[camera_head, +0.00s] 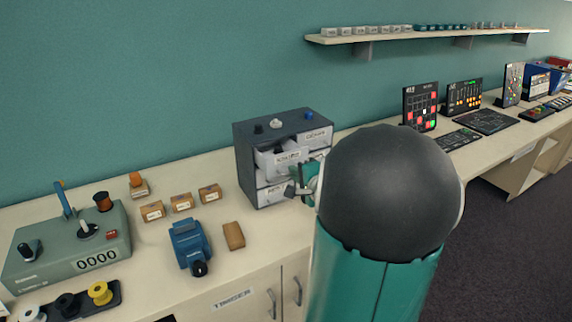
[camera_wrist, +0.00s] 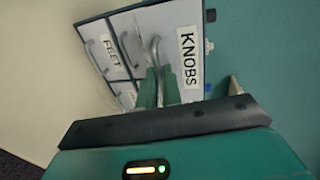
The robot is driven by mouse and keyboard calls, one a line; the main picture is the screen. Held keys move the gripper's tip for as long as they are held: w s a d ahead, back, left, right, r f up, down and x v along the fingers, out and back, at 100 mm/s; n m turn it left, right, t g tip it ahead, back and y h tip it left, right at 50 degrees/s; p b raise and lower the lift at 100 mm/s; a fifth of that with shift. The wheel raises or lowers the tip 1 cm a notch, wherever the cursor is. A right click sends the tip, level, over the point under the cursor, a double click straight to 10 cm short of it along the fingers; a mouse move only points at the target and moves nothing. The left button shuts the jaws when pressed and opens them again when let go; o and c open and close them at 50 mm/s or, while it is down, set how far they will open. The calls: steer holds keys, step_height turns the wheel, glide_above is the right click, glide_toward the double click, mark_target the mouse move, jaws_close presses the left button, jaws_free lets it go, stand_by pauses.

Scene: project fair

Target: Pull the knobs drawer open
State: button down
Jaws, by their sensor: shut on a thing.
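The knobs drawer (camera_wrist: 178,20) has a pale front with a KNOBS label in the wrist view. In the head view, the drawer (camera_head: 267,160) sticks out partway from the dark grey cabinet (camera_head: 246,165), with a dark item visible in its open top. My gripper (camera_wrist: 159,78) is shut on the drawer's grey handle (camera_wrist: 156,46), its green fingers close to the front. In the head view, my gripper (camera_head: 303,184) is at the drawer's front, partly hidden by my arm.
A drawer labelled FEET (camera_wrist: 104,45) is beside the knobs drawer. A wooden block (camera_head: 233,236), blue device (camera_head: 189,245) and small boxes (camera_head: 182,202) stand left on the counter. A shelf (camera_head: 400,36) hangs above. Screens and panels stand farther right.

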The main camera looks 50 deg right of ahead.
steer(key=shift+f+v, duration=0.25)
steer(key=shift+v, duration=0.9)
steer(key=shift+s, duration=0.1)
steer(key=c, duration=1.6)
jaws_free()
steer(key=shift+o, duration=0.2)
steer(key=shift+s, duration=0.1)
steer(key=v, duration=1.3)
steer(key=shift+s, duration=0.3)
steer(key=shift+w+a, duration=0.1)
